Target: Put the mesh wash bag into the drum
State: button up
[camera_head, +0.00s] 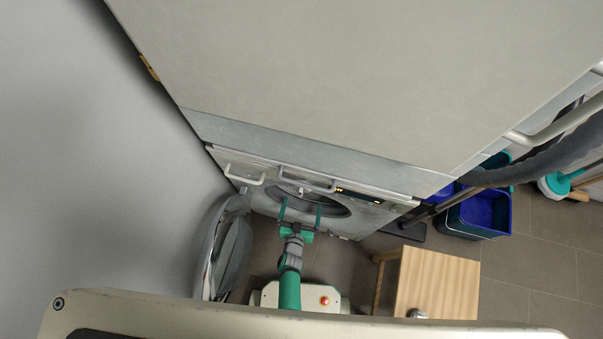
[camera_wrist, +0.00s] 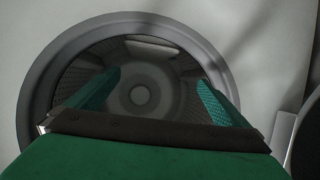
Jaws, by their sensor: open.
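The drum (camera_wrist: 140,95) shows in the wrist view as a dark round hollow inside a grey ring, with a pale round hub at its back. In the head view the drum opening (camera_head: 335,208) is in the lower machine front. My gripper (camera_head: 301,205) points at the opening, its two green fingers apart. In the wrist view my gripper (camera_wrist: 157,80) is open, with nothing seen between the fingers. How deep the fingertips reach, I cannot tell. I cannot make out the mesh wash bag in either view; the gripper hides the drum's lower part.
The round door (camera_head: 222,255) stands open at the left, near the wall. White handles (camera_head: 306,180) jut out above the opening. A wooden table (camera_head: 440,285) stands at the right, with blue bins (camera_head: 482,212) behind it. Tiled floor (camera_head: 535,255) is clear at far right.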

jog(key=s+r, duration=1.3)
jog(key=r, duration=0.4)
jog(key=s+d+r+t, duration=0.1)
jog(key=s+r, duration=0.2)
jog(key=r, duration=1)
jog(key=s+d+r+n+y, duration=0.1)
jog(key=s+r, duration=0.2)
jog(key=r, duration=1.1)
jog(key=shift+s+d+t, duration=0.15)
jog(key=shift+d+t, duration=0.05)
jog(key=shift+t, duration=0.2)
jog(key=shift+c, duration=0.6)
